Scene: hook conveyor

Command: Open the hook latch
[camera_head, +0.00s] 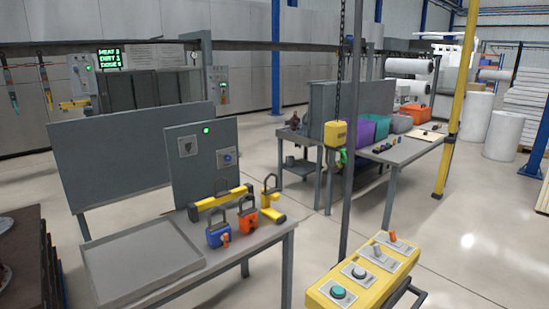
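A yellow hoist block (336,133) hangs from a dark chain (342,70) near the middle of the picture. A small green piece (343,157) shows just under the block, partly behind a grey post. I cannot make out a hook or its latch, or tell whether a latch is open or closed. Neither of my grippers is in view.
A grey bench (268,241) at front left holds a grey cabinet (203,165), a blue padlock (216,239) and an orange padlock (248,225). A yellow control box (325,299) stands at front right. A grey post (349,190) rises behind it.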

